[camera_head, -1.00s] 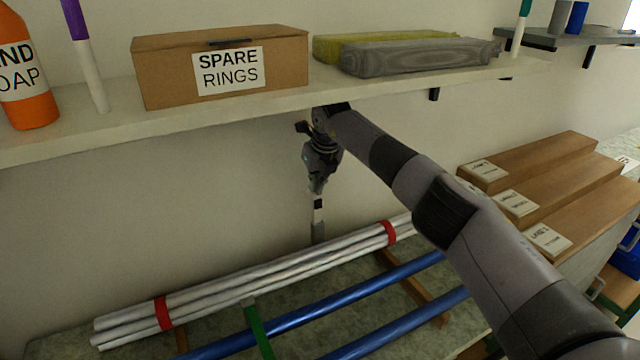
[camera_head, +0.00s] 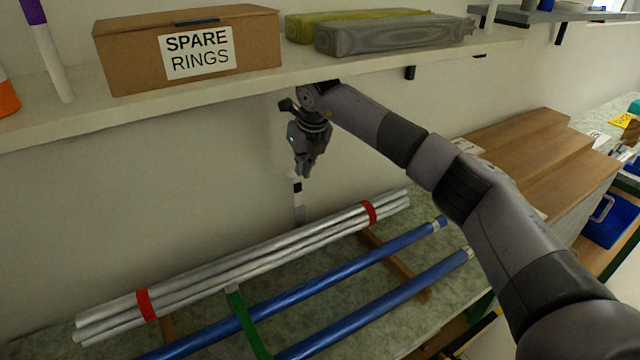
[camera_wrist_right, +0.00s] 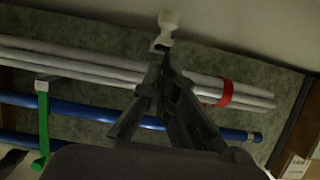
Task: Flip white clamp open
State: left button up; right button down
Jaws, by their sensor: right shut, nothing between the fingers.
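The white clamp (camera_head: 299,214) is a small pale upright piece at the wall side of the bundle of silver rods (camera_head: 240,263), partly hidden in the head view. In the right wrist view the white clamp (camera_wrist_right: 166,27) shows with a knob-like end, just beyond the fingertips. My right gripper (camera_head: 302,174) points down above the clamp; its fingers are together with nothing between them. In the right wrist view the right gripper (camera_wrist_right: 164,66) has its tips close to the clamp's lower end; I cannot tell whether they touch. My left gripper is out of view.
A green clamp arm (camera_head: 246,326) lies across the blue rods (camera_head: 345,271), in front of the bundle. Red bands hold the silver rods. A shelf (camera_head: 150,122) with a "SPARE RINGS" box (camera_head: 130,58) overhangs above. Brown boxes (camera_head: 520,140) stand at the right.

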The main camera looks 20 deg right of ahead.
jog(key=s+d, duration=0.1)
jog(key=s, duration=0.7)
jog(key=shift+s, duration=0.25)
